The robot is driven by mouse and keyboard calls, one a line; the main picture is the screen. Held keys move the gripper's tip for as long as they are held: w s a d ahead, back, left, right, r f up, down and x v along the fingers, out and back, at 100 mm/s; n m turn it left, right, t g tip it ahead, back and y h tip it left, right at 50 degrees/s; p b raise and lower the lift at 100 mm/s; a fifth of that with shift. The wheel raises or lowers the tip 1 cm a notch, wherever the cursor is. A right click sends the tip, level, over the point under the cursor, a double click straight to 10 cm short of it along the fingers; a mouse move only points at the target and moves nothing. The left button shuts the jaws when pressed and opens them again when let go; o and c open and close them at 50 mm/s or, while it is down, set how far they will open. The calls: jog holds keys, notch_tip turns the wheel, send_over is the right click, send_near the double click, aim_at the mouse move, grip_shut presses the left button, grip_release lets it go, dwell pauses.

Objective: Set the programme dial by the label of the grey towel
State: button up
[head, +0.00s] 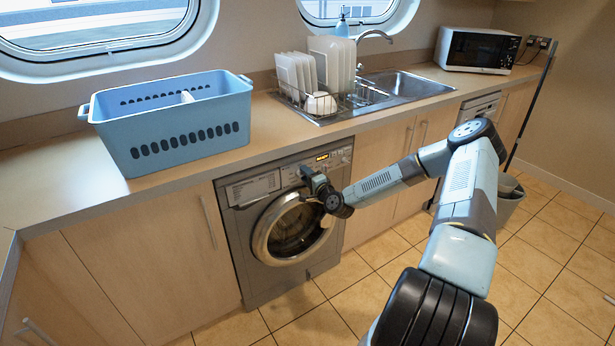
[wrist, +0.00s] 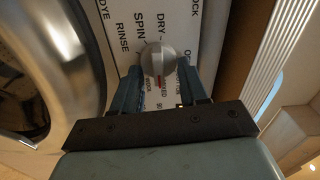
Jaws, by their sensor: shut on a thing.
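The programme dial (wrist: 158,60) is a round grey knob with a raised grip and a red mark at its lower edge in the wrist view. It sits on a white panel with printed words; DYE, RINSE, SPIN and DRY read along its upper side, and words near the red mark are partly hidden. My gripper (wrist: 160,78) has a finger on either side of the dial and is shut on it. In the head view my gripper (head: 312,180) is at the washing machine (head: 240,225) front and covers the dial. I cannot make out a grey towel or its label.
A blue basket (head: 190,140) stands on the worktop (head: 60,185) at left, with something white inside. A dish rack (head: 325,100), a sink (head: 405,85) and a microwave (head: 478,50) are further right. The round door (head: 290,230) is closed below the dial.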

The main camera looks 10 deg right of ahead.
jog(key=shift+d+f, duration=0.1)
jog(key=shift+f, duration=0.15)
jog(key=o, duration=1)
jog(key=shift+r, duration=0.1)
jog(key=v, duration=1.3)
jog(key=shift+s, duration=0.35)
jog(key=shift+o, duration=0.3)
